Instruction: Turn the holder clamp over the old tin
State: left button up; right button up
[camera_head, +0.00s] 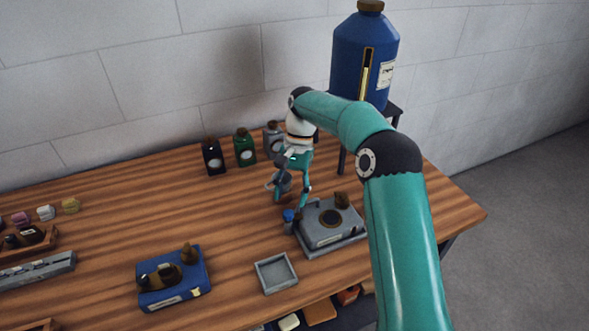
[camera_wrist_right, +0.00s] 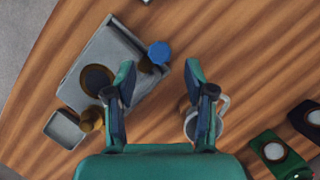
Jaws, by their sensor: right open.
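A grey metal unit (camera_head: 325,232) with a dark round opening, a brown knob and a blue-capped post (camera_head: 289,215) stands on the table; I cannot tell which part is the holder clamp. The unit (camera_wrist_right: 125,60) and blue cap (camera_wrist_right: 159,52) also show in the wrist view. A grey vessel with a handle (camera_wrist_right: 222,102), perhaps the old tin, lies partly hidden behind one finger. My right gripper (camera_head: 291,202) points down, open and empty, above the table just behind the unit. It shows in the wrist view (camera_wrist_right: 159,75). My left gripper is out of view.
Small bottles (camera_head: 245,148) stand at the back. A large blue tank (camera_head: 360,62) rests on a dark stand to the right. A grey tray (camera_head: 275,274) and a blue box (camera_head: 173,280) with brown knobs lie in front.

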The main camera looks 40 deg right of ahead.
jog(key=v, duration=0.7)
jog(key=shift+r, duration=0.3)
jog(key=shift+w+d, duration=0.1)
